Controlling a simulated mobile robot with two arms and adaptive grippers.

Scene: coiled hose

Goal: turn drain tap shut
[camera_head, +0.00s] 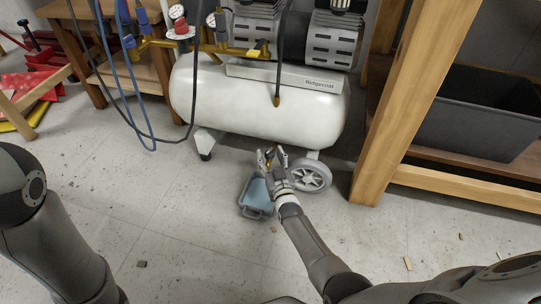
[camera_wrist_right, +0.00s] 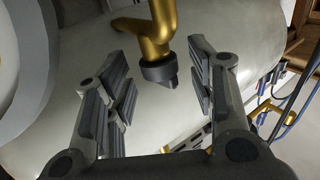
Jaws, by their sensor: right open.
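The drain tap (camera_wrist_right: 158,72) shows in the right wrist view as a brass pipe with a dark collar and a short dark tab. It hangs under the white compressor tank (camera_head: 262,106). My right gripper (camera_head: 272,156) is open beneath the tank; in the wrist view (camera_wrist_right: 160,90) its fingers stand on either side of the tap's dark end, apart from it. In the head view my gripper largely covers the tap. My left arm shows at the left edge of the head view, but its gripper is out of sight.
A blue-grey tray (camera_head: 257,194) sits on the floor beside my right gripper. A grey wheel (camera_head: 310,176) of the compressor is close on the right. A wooden shelf post (camera_head: 398,110) stands further right. Blue and black hoses hang at the left. The floor in front is mostly clear.

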